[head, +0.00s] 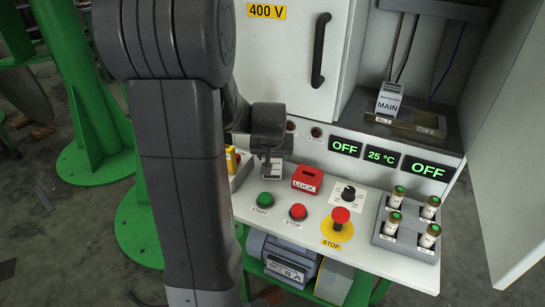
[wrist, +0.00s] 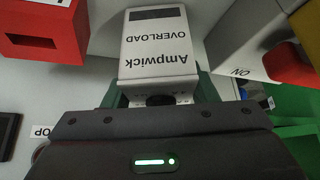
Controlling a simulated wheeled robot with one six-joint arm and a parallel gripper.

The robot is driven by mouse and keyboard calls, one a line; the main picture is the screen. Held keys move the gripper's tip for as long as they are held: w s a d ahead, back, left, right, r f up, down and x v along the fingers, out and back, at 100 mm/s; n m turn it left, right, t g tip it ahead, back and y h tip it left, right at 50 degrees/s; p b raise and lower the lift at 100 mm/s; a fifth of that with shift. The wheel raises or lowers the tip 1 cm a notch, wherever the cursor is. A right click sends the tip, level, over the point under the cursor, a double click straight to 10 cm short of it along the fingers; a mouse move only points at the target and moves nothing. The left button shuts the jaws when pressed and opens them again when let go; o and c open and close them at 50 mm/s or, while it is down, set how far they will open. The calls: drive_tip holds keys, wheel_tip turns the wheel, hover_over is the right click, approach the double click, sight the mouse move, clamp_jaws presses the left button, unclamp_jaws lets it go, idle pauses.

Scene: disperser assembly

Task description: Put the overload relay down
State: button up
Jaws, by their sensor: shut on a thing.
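The overload relay (wrist: 158,45) is a light grey block with "Ampwick OVERLOAD" on its face. In the wrist view it lies between the fingers of my gripper (wrist: 160,92), which is shut on it. In the head view my gripper (head: 270,154) points down over the back left of the white control panel (head: 335,263), left of the red LOCK box (head: 307,179). The relay (head: 272,170) shows just below the fingers. I cannot tell whether its underside touches the panel.
The red box (wrist: 45,32) is left of the relay in the wrist view, and a grey switch box (wrist: 235,35) with a red handle is close on the right. Green START (head: 265,200) and red STOP (head: 298,212) buttons stand in front. A fuse rack (head: 405,235) is at right.

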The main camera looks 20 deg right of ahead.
drive_tip(key=shift+f, duration=0.15)
drive_tip(key=o, duration=1.2)
drive_tip(key=shift+s+r, duration=0.1)
drive_tip(key=shift+r, duration=0.45)
drive_tip(key=p+v, duration=0.2)
drive_tip(key=v, duration=0.9)
drive_tip(key=shift+s+a+r, duration=0.1)
